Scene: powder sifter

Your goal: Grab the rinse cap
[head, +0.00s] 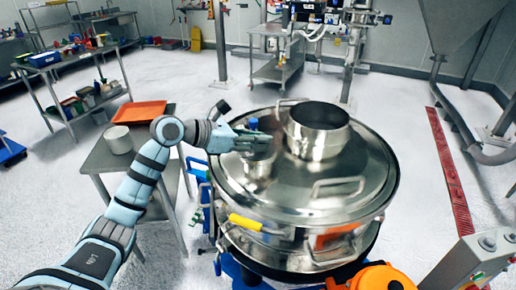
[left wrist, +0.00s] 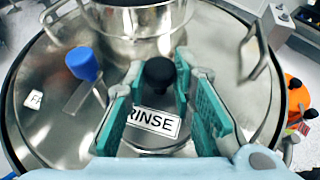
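The rinse cap shows in the left wrist view as a round metal cap with a black knob (left wrist: 159,75) and a white label (left wrist: 153,122) reading RINSE. In the head view the metal cap (head: 258,167) sits on the left part of the sifter's round steel lid (head: 345,195). My left gripper (head: 266,140) is over it, and part of the cap is hidden. In the left wrist view the teal finger pads of this gripper (left wrist: 160,88) stand apart on either side of the black knob, with small gaps visible. My right gripper is in neither view.
A wide steel collar (head: 318,130) rises from the lid beside the cap. A blue knob (left wrist: 83,64) stands close to the left finger. Lid handles (head: 338,187) stick up. A side table (head: 95,160) with an orange tray (head: 139,112) stands left. An orange object (head: 372,278) is in front.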

